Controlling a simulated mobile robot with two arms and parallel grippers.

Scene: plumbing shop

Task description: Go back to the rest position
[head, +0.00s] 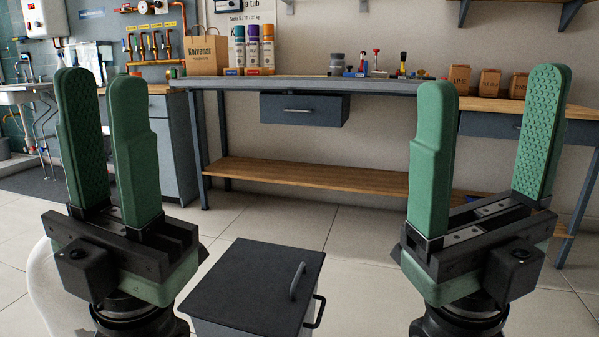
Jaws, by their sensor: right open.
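My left gripper (102,79) is raised at the left, its two green fingers pointing up. There is a gap between the fingers, narrower than on the right, with nothing held in it. My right gripper (492,82) is raised at the right, fingers also up. It is wide open and empty. Both grippers stand in front of the workbench, apart from each other, and neither appears to touch anything.
A dark-lidded bin (255,283) with handles stands on the floor low between my grippers. The workbench (380,87) runs across the back, with a drawer, a lower shelf (320,174), a paper bag (206,55), spray cans and small parts. Tiled floor (355,250) is clear before it.

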